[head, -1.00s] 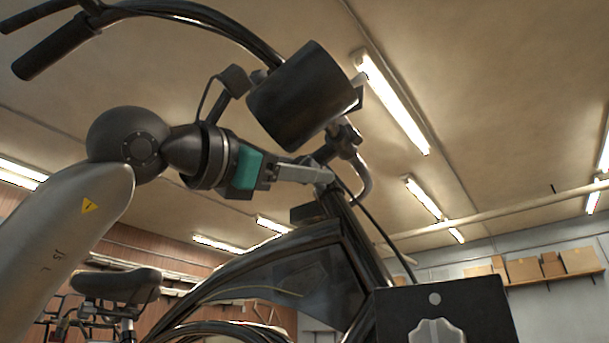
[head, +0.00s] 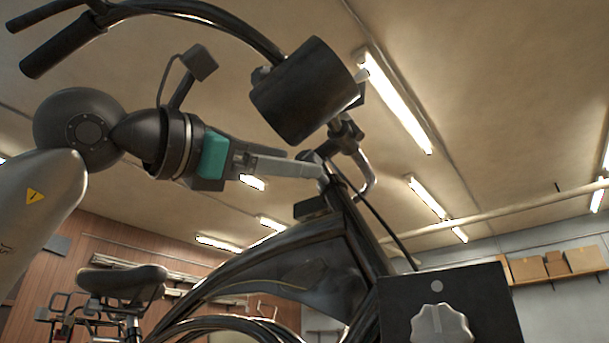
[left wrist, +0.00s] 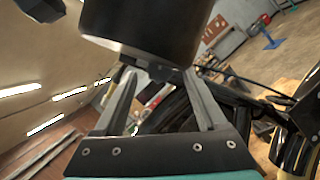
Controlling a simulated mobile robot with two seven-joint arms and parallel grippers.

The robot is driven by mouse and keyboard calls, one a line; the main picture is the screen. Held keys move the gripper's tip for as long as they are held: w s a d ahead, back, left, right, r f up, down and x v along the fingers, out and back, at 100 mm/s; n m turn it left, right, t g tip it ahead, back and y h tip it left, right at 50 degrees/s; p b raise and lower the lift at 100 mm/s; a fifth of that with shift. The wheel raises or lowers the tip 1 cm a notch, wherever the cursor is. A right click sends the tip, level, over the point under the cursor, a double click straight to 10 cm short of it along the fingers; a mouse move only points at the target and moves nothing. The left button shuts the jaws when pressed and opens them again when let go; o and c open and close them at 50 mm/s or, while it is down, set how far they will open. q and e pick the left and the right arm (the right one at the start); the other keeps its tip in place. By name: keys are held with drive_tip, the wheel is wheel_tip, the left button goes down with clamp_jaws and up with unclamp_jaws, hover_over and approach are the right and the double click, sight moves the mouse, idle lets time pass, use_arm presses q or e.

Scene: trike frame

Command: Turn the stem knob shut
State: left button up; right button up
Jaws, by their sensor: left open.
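A dark lobed knob (head: 345,132) sits on the trike's stem, just below the black cylinder (head: 305,90) at the handlebar; it looks like the stem knob. Its turn position cannot be told. My left gripper (head: 305,163) is open and empty, below and left of this knob and apart from it, its fingers pointing right toward the stem. In the left wrist view the two spread fingers (left wrist: 160,75) reach up under the black cylinder (left wrist: 145,30), and the knob cannot be made out. My right gripper is not in view.
A black box (head: 450,290) with a silver lobed knob (head: 440,325) stands at lower right. The handlebar (head: 190,12) arches above my left arm. The dark frame (head: 290,265) and a cable (head: 390,235) lie below and right of the gripper. A saddle (head: 122,281) is at lower left.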

use_arm(q)
drive_tip(key=b+v, duration=0.1)
drive_tip(key=v, duration=1)
drive_tip(key=shift+f, duration=0.1)
